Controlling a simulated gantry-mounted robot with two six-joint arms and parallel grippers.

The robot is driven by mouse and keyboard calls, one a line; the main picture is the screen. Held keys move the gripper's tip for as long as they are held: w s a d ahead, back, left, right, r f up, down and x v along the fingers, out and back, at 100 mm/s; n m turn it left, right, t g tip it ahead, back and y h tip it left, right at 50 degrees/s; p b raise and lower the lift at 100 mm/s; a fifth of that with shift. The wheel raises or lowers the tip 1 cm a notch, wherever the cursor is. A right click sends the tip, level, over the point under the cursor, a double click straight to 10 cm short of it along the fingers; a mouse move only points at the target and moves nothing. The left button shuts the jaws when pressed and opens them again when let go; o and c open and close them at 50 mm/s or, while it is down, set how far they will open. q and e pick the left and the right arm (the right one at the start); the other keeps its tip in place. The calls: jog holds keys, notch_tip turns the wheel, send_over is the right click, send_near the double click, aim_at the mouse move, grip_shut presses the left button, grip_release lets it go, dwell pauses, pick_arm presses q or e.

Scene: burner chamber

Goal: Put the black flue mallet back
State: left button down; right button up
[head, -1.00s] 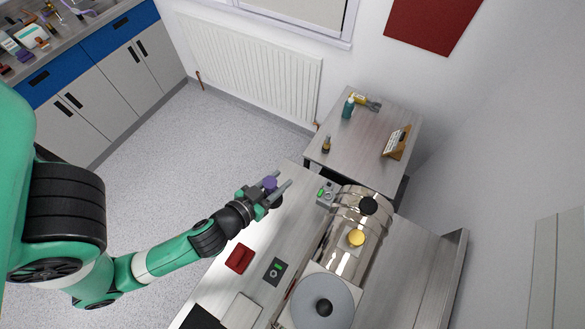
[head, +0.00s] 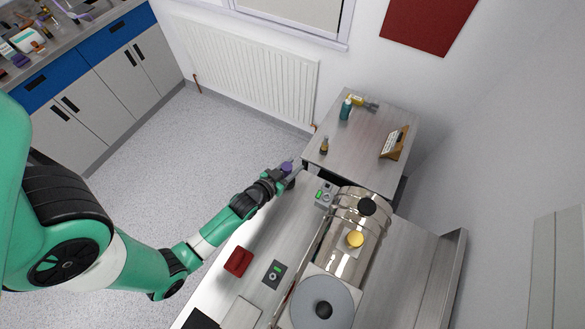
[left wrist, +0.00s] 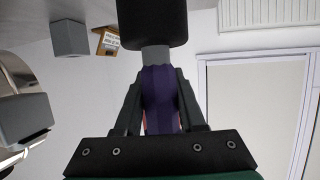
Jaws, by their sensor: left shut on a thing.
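My left gripper (head: 282,176) is shut on a mallet (left wrist: 153,22), seen close in the left wrist view. The mallet has a black head, a grey collar and a purple grip between my fingers. In the head view only its purple part (head: 287,167) shows clearly; its black head is hard to make out there. The gripper is near the far left end of the metal-topped bench (head: 262,243), left of the small control box (head: 324,194). The mallet's place is not clear in these frames. My right gripper is not in view.
Beyond, a side table (head: 353,145) holds a teal bottle (head: 345,109) and wooden sign (head: 394,143).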

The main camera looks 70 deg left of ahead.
pick_arm(q)
jog(key=shift+f, duration=0.2)
jog(key=shift+f, duration=0.1)
jog(key=c, duration=0.9)
grip_release()
jog(key=shift+f, duration=0.15)
jog(key=o, duration=0.4)
jog(key=shift+r, duration=0.3)
jog(key=v, duration=1.2)
